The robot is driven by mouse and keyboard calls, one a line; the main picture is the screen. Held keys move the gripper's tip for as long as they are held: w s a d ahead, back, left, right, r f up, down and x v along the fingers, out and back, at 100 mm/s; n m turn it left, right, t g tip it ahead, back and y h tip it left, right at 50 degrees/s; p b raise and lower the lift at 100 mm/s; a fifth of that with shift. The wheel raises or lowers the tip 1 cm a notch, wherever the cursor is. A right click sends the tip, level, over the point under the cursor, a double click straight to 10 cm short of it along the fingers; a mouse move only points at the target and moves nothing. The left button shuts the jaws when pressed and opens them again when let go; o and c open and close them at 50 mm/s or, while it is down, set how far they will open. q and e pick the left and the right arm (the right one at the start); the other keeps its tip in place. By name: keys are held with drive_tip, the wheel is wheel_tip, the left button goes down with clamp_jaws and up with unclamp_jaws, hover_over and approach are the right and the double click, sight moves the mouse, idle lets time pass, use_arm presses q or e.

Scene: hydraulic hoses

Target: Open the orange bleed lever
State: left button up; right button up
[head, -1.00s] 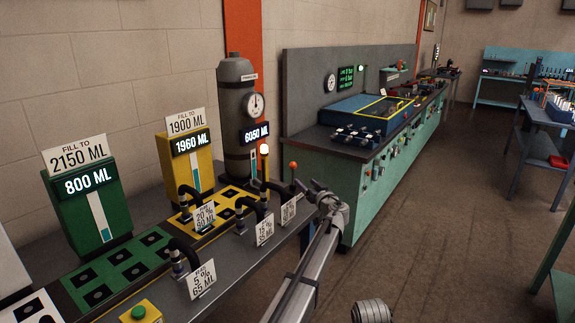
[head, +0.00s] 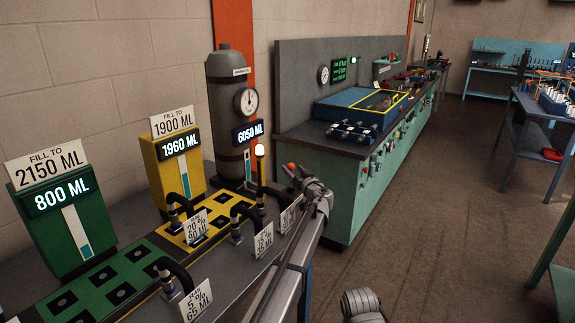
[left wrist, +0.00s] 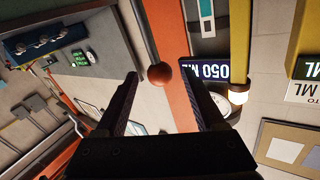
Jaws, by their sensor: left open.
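The orange bleed lever (head: 291,166) has a round orange knob, small in the head view at the far end of the grey bench. In the left wrist view the knob (left wrist: 161,75) and its thin stem (left wrist: 146,36) show between my two fingers, toward their tips. My left gripper (head: 294,172) is open, its fingertips right by the knob. I cannot tell whether either finger touches it. The lever's base is hidden in the head view behind a tag and my gripper.
A grey cylinder (head: 231,110) with a gauge and a 6050 ML display (head: 249,132) stands behind the lever. Black hoses (head: 247,210) and white tags (head: 263,240) line the bench. Yellow (head: 160,170) and green (head: 45,235) tanks stand left. A green workbench (head: 335,185) stands beyond.

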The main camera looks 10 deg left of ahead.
use_arm(q)
drive_tip(key=x, duration=0.6)
clamp_jaws()
idle(0.5)
idle(0.8)
